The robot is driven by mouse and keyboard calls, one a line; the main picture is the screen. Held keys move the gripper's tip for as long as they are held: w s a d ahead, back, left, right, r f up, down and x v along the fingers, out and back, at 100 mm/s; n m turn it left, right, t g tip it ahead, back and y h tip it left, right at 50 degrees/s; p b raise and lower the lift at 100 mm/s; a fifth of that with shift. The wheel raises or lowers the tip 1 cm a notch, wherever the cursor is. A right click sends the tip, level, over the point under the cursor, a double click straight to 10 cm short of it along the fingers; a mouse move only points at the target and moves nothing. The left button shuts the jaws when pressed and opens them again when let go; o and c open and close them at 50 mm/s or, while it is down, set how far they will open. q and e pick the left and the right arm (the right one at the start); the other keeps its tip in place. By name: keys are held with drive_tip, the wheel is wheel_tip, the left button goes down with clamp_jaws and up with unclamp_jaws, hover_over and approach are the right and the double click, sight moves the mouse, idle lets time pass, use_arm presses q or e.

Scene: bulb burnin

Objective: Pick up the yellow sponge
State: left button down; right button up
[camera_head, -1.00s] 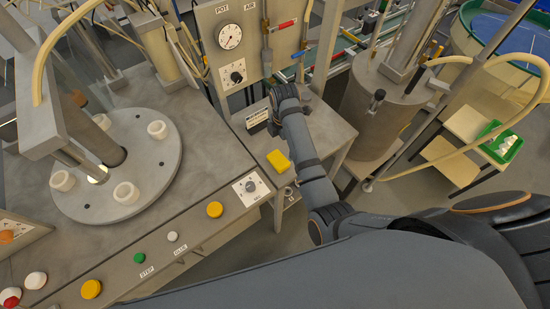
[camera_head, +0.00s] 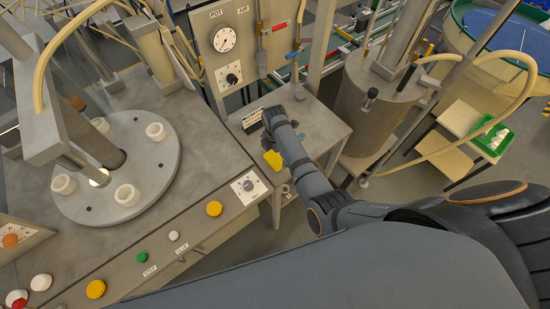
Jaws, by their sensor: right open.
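The yellow sponge (camera_head: 272,160) lies on the small grey side table, near its front left edge. My right gripper (camera_head: 266,146) reaches in from the right and points down at the sponge's far side. Its dark fingers hide part of the sponge's upper and right edges. The jaws are open, and I cannot tell whether they touch the sponge. My left gripper is not in view.
The side table (camera_head: 323,124) has free room to the right of my wrist. A small white labelled block (camera_head: 252,118) stands just behind the gripper. The machine bench with a round turntable (camera_head: 160,180) is to the left. A grey cylindrical tank (camera_head: 365,115) stands to the right.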

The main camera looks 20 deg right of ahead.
drive_tip(key=shift+f, duration=0.6)
drive_tip(key=c, duration=0.9)
